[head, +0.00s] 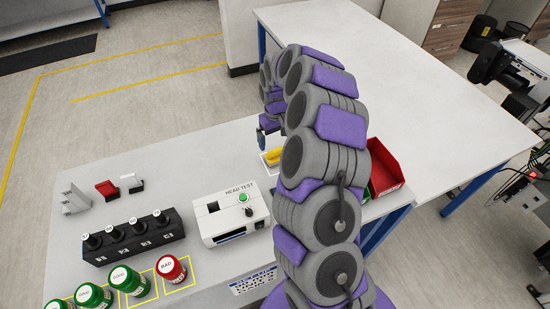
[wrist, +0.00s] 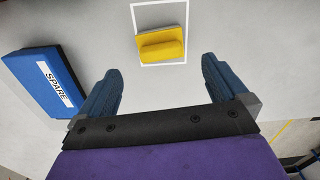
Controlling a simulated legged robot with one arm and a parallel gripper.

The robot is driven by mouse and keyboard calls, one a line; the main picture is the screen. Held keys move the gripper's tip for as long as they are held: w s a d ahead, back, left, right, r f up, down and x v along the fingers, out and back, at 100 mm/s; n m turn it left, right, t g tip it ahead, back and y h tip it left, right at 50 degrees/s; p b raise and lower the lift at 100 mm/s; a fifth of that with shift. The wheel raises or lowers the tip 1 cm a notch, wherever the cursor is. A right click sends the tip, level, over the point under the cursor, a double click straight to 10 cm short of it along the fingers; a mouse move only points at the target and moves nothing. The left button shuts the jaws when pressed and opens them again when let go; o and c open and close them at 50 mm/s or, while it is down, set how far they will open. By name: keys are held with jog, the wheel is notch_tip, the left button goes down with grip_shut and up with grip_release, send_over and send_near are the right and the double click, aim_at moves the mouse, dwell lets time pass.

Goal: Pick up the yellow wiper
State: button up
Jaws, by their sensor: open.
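The yellow wiper (wrist: 161,44) lies on the light table inside a white outlined square in the wrist view. It has a raised block along its lower part. My gripper (wrist: 162,84) is open and empty, with its two blue fingers wide apart. The wiper is ahead of the fingertips, about midway between them, and apart from both. In the head view the wiper (head: 273,157) is partly hidden behind my arm, and my gripper (head: 268,130) shows only in part beside it.
A blue SPARE box (wrist: 42,84) is left of my gripper in the wrist view. In the head view, a white HEAD TEST device (head: 227,218), a black socket block (head: 130,238), a red bin (head: 386,168) and several green jars (head: 130,281) with one red jar (head: 171,269) stand on the table.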

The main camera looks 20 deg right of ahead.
aim_at(276, 151)
notch_tip(276, 151, down, 9)
jog(key=shift+r+b, duration=0.15)
jog(key=shift+b, duration=0.75)
jog(key=shift+w+r, duration=0.1)
jog(key=c, duration=1.1)
jog(key=shift+r, duration=0.15)
jog(key=shift+r+p, duration=0.55)
jog(key=shift+r, duration=1.05)
jog(key=shift+s+r, duration=0.15)
jog(key=shift+s, duration=0.1)
jog(key=s+a, duration=0.1)
jog(key=s, duration=0.4)
jog(key=s+a+p, duration=0.1)
jog(key=s, duration=0.4)
jog(key=s+a+r, duration=0.1)
jog(key=s, duration=0.4)
jog(key=shift+s+a+r+p, duration=0.1)
jog(key=shift+p, duration=0.3)
